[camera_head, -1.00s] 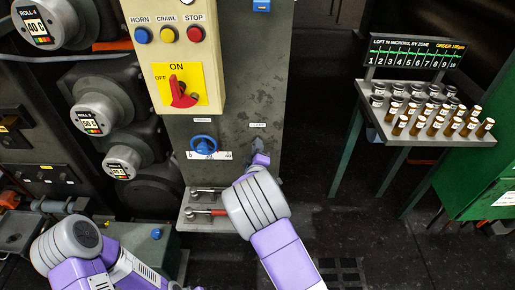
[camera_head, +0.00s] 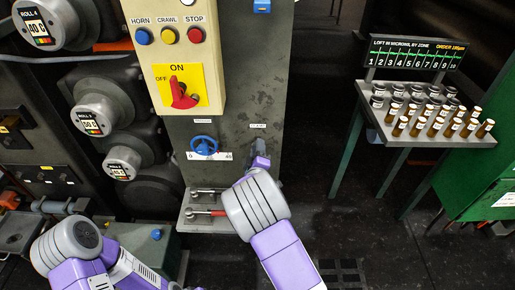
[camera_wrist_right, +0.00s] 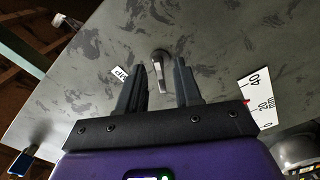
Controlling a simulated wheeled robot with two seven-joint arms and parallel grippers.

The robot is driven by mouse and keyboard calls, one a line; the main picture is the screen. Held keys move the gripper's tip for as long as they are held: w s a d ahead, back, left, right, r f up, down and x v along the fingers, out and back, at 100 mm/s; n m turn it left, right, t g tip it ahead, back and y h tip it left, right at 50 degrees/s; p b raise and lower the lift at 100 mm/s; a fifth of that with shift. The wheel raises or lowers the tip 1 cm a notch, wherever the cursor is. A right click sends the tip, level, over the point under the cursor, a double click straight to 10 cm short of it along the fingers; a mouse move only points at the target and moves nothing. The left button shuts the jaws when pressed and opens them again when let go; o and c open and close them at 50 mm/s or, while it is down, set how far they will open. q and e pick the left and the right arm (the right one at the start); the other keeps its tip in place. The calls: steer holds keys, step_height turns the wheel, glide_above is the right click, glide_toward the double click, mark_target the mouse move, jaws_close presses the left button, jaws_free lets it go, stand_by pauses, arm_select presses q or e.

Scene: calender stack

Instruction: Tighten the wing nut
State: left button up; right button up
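A small grey lever-shaped piece, which looks like the wing nut (camera_wrist_right: 161,62), stands out from the grey machine panel (camera_wrist_right: 215,40) in the right wrist view. My right gripper (camera_wrist_right: 161,80) is open, with its two dark fingers on either side of the line to this piece. The piece shows just beyond the fingertips, and I see no contact. In the head view my right gripper (camera_head: 258,150) is at the panel, below a small white label, and hides the nut. My left arm is at lower left; its gripper fingers do not show.
A blue handwheel (camera_head: 203,145) with a scale is left of my right gripper. A red-handled lever (camera_head: 207,212) lies on a ledge below. The yellow switch box (camera_head: 178,60) is above. A sample rack (camera_head: 425,120) stands at right, with open floor before it.

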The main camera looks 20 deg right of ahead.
steer(key=p+v, duration=0.1)
steer(key=v, duration=0.6)
steer(key=shift+r, duration=0.1)
steer(key=s+d+f+m+g+y+p, duration=0.1)
steer(key=s+f+m+g+y+p, duration=0.15)
steer(key=s+f+g, duration=0.55)
steer(key=s+d+f+m+g+y+p, duration=0.15)
steer(key=s+f+m, duration=0.3)
steer(key=f, duration=0.75)
steer(key=s+a+f+m+g+y, duration=0.1)
steer(key=s+a+g, duration=0.1)
steer(key=s, duration=0.3)
steer(key=s+a+f+m+g+y, duration=0.1)
steer(key=s+a+m+g+y, duration=0.1)
steer(key=s, duration=0.4)
steer(key=s+a+f+m+g+y+p, duration=0.1)
steer(key=s+a+m+g+y, duration=0.1)
steer(key=s, duration=0.4)
steer(key=a+g, duration=0.1)
steer(key=a, duration=0.1)
steer(key=shift+s+a, duration=0.2)
steer(key=shift+a, duration=0.2)
steer(key=shift+g, duration=0.25)
